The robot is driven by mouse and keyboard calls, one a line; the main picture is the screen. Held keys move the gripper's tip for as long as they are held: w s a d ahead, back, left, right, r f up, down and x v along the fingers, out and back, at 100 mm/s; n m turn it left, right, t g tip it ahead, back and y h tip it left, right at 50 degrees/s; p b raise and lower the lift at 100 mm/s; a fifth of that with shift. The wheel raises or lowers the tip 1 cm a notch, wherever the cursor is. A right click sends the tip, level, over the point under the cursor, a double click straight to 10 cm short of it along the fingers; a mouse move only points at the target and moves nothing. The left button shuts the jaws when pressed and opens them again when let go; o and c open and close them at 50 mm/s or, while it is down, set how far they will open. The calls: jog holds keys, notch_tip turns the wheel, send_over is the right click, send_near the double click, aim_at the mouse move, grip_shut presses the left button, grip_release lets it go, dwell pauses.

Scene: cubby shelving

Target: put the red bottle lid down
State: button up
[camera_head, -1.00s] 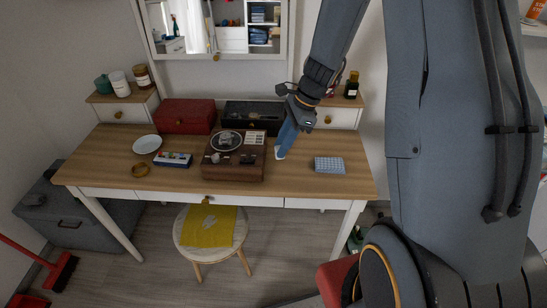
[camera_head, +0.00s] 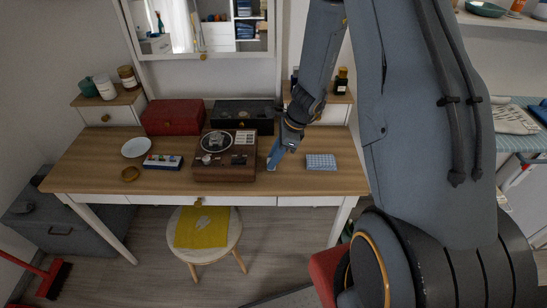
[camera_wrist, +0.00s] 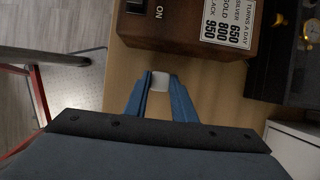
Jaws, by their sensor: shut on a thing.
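My gripper (camera_head: 272,163) points down just to the right of the brown turntable box, over the wooden desk (camera_head: 120,181). In the wrist view its blue fingers (camera_wrist: 159,88) are closed around a small pale, whitish piece (camera_wrist: 159,81) at their tips. No red shows on this piece, and I cannot make out a red bottle lid. The head view does not show clearly what is held. I cannot tell whether the piece touches the desk.
The brown turntable box (camera_head: 224,172) stands close left of my gripper, with a black box (camera_head: 242,116) behind. A pale blue gridded block (camera_head: 321,162) lies to the right. Bare wood lies between block and gripper. A stool (camera_head: 205,250) stands in front.

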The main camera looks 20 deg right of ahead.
jog(key=shift+f, duration=0.2)
jog(key=shift+f, duration=0.1)
jog(key=o, duration=1)
